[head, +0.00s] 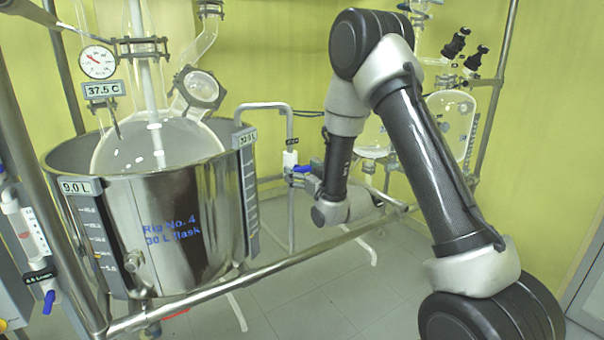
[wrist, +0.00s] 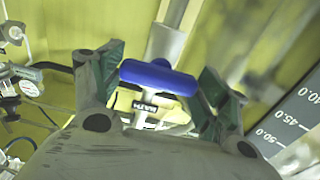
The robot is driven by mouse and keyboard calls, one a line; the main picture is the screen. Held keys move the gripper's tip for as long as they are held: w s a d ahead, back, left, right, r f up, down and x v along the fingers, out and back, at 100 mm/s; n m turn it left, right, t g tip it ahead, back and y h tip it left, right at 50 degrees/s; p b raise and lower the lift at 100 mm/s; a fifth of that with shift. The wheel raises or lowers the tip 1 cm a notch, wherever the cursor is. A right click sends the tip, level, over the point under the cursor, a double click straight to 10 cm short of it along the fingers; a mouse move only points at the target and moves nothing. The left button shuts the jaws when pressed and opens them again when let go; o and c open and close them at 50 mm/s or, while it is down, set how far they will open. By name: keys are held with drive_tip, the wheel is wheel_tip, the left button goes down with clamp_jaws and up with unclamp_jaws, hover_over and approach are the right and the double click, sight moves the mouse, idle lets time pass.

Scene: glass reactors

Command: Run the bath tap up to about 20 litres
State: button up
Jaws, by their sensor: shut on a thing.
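The bath tap has a blue handle (head: 301,169) on a pale upright pipe to the right of the steel bath (head: 205,220). In the wrist view the blue handle (wrist: 158,78), with a label reading BATH below it, lies between my fingers. My gripper (head: 298,178) is shut on this handle; it also shows in the wrist view (wrist: 160,85). A display (head: 78,187) at the bath's left reads 9.0 L above a dark scale. A second display (head: 246,139) on the bath's right side is too small to read surely. The water surface is hidden.
A round glass flask (head: 150,146) hangs in the bath, with a dial (head: 97,62) and a 37.5 C display (head: 103,89) above. A metal rail (head: 260,275) runs in front. Another blue-handled tap (head: 48,300) is at far left. Glassware (head: 450,115) stands behind my arm.

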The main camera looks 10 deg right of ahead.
idle(0.3)
drive_tip(key=o, duration=1)
drive_tip(key=v, duration=0.7)
drive_tip(key=shift+s, duration=0.2)
